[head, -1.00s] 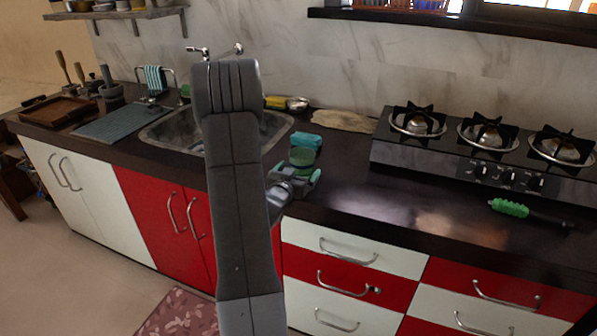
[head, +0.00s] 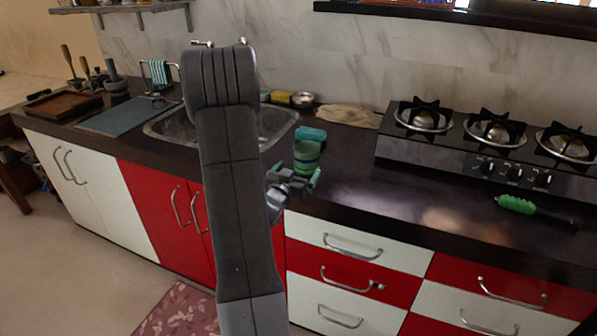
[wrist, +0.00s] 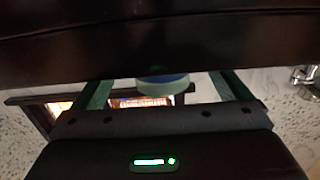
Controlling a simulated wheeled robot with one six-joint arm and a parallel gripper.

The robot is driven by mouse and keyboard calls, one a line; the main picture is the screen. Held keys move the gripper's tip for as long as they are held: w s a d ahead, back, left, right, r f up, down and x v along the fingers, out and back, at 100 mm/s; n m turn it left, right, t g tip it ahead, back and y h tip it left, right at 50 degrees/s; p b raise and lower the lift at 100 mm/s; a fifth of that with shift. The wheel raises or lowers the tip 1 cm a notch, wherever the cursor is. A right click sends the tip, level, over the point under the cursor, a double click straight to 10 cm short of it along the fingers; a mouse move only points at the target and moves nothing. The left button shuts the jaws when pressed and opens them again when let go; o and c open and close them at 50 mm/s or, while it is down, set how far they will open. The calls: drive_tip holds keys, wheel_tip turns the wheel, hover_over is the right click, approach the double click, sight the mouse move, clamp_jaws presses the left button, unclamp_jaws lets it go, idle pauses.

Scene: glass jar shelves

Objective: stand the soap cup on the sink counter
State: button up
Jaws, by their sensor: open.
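The soap cup, a green cup with a bluish band (head: 306,158), appears upright at the counter's front part, right of the sink. The sink counter (head: 360,195) is dark and glossy. My gripper (head: 296,184) is open, just in front of and below the cup in the head view, its green-tipped fingers apart. In the wrist view, which looks upside down, part of the cup (wrist: 162,85) shows between the two spread fingers, with a dark surface covering the rest. I see no finger clearly touching it. The cup's base is hidden by my gripper in the head view.
A teal block (head: 311,134) lies right behind the cup. The sink (head: 178,128) is left, partly hidden by my arm. A gas stove (head: 480,150) stands right, with a green-handled tool (head: 516,204) in front. Bare counter lies between cup and stove.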

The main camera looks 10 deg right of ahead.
drive_tip(key=shift+b+v, duration=0.35)
drive_tip(key=shift+v, duration=1.25)
drive_tip(key=shift+s, duration=0.15)
drive_tip(key=b+v, duration=0.1)
drive_tip(key=v, duration=1.2)
drive_tip(key=shift+s, duration=0.25)
drive_tip(key=shift+a, duration=0.1)
drive_tip(key=p+x, duration=0.1)
drive_tip(key=x, duration=1.3)
drive_tip(key=shift+a, duration=0.1)
